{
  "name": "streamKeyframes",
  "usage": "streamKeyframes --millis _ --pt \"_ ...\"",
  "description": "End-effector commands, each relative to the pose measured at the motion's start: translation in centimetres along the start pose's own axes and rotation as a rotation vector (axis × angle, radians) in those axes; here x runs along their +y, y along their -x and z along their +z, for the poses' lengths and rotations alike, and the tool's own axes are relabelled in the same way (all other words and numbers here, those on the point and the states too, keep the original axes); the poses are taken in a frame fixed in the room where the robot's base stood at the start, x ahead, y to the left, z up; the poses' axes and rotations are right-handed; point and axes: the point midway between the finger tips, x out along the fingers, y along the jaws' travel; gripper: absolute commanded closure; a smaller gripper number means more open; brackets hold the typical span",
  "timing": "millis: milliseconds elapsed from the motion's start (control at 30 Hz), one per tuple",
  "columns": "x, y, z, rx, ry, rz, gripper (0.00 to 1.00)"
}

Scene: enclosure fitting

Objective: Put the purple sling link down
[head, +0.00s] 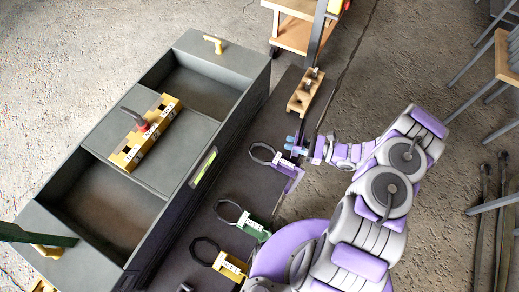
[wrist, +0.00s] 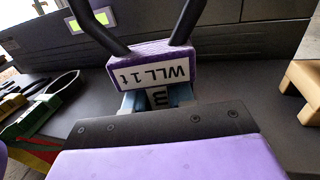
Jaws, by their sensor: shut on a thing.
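The purple sling link (wrist: 151,50) has a white label reading "WLL 1t", upside down in the wrist view, and a dark loop rising from it. My gripper (wrist: 158,98) is shut on its block, with the blue fingertips partly hidden under it. In the head view the purple sling link (head: 294,171) is over the right edge of the dark ledge, its black loop pointing left. My gripper (head: 296,146) is at its upper right side there. I cannot tell whether the link touches the ledge.
On the dark ledge (head: 190,232) lie a green sling link (head: 251,226) and a yellow sling link (head: 230,266). A wooden block (head: 304,92) stands at its far end. A large grey enclosure (head: 117,223), holding a yellow bar (head: 130,153), borders it on the left.

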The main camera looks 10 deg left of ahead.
Motion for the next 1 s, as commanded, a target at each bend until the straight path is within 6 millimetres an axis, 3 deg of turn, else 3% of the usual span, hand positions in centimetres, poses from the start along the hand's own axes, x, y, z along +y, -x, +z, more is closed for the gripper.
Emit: streamKeyframes --millis 500,833,1000 --pt "-9.1 -7.7 -1.2 0.003 0.005 0.002 1.00" --pt "-11.2 -8.9 -1.3 -0.001 0.001 -0.001 1.00" --pt "-11.3 -8.9 -3.9 0.000 0.002 -0.003 1.00"
